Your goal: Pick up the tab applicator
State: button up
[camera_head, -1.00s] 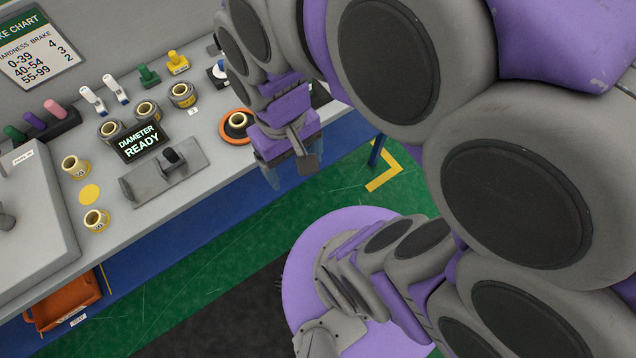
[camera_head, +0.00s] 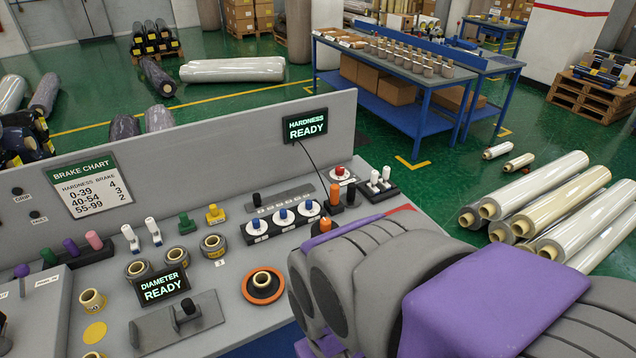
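I cannot tell for sure which item is the tab applicator. Small handled tools stand on the grey bench (camera_head: 235,285): a green one (camera_head: 187,224), a yellow one (camera_head: 215,214), a white pair (camera_head: 142,234) and an orange-handled one (camera_head: 335,195). A grey plate with a black knob (camera_head: 185,318) lies near the bench's front edge. My arm's grey and purple links fill the lower right and cover part of the bench's right side. My gripper is not in view.
A "DIAMETER READY" display (camera_head: 162,287), small rolls (camera_head: 214,246) and an orange ring with a roll (camera_head: 263,285) stand on the bench. A raised back panel (camera_head: 230,150) runs behind them. Large wrapped rolls (camera_head: 540,195) lie on the green floor at right.

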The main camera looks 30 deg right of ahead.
aim_at(375, 174)
jog(key=i+l+z, duration=0.55)
jog(key=i+z, duration=0.2)
jog(key=i+l+z, duration=0.15)
jog(key=i+z, duration=0.25)
jog(key=k, duration=0.1)
